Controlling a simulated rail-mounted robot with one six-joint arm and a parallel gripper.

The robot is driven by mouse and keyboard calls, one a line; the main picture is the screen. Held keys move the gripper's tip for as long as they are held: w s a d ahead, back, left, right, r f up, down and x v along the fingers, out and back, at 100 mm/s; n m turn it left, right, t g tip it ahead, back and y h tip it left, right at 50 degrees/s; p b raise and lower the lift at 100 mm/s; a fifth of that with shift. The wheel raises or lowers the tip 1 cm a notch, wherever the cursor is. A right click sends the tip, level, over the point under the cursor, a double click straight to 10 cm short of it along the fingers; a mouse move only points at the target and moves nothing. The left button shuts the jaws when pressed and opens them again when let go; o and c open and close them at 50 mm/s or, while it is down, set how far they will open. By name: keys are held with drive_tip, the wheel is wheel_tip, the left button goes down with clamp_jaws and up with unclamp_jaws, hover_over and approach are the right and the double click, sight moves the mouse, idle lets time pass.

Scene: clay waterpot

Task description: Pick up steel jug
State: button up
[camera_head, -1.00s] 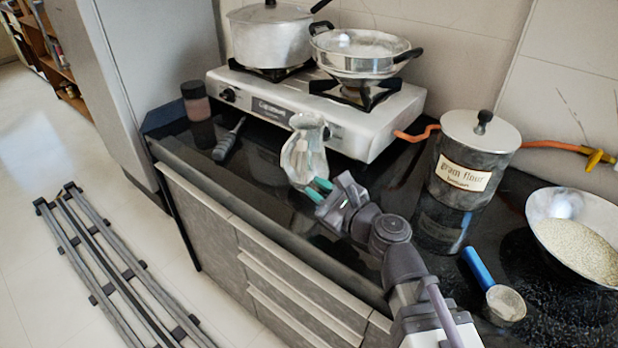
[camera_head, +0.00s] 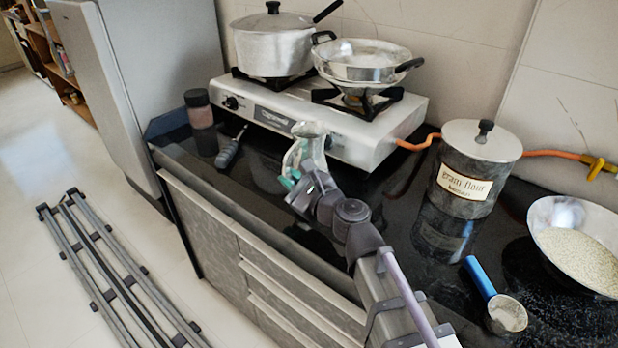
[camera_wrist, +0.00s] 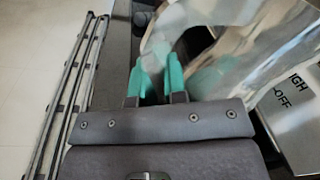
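The shiny steel jug (camera_head: 312,152) stands upright on the black counter, just in front of the stove. My gripper (camera_head: 290,178), with teal fingertips, is at the jug's near left side, by its handle. In the wrist view, the jug (camera_wrist: 245,45) fills the upper right, and its curved handle (camera_wrist: 158,38) comes down towards the gap between my fingertips (camera_wrist: 160,77). The fingertips are apart, with the handle at or between their ends. I cannot tell whether they touch it. My arm hides the jug's lower part in the head view.
A stove (camera_head: 350,135) with a lidded pot (camera_head: 272,45) and a pan (camera_head: 362,62) stands behind the jug. A flour canister (camera_head: 474,170), blue-handled scoop (camera_head: 480,278) and bowl (camera_head: 540,215) are right.

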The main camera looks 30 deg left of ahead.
sight(290, 153)
drive_tip(key=shift+r, duration=0.15)
clamp_jaws()
wheel_tip(290, 153, up, 10)
drive_tip(key=p, duration=1)
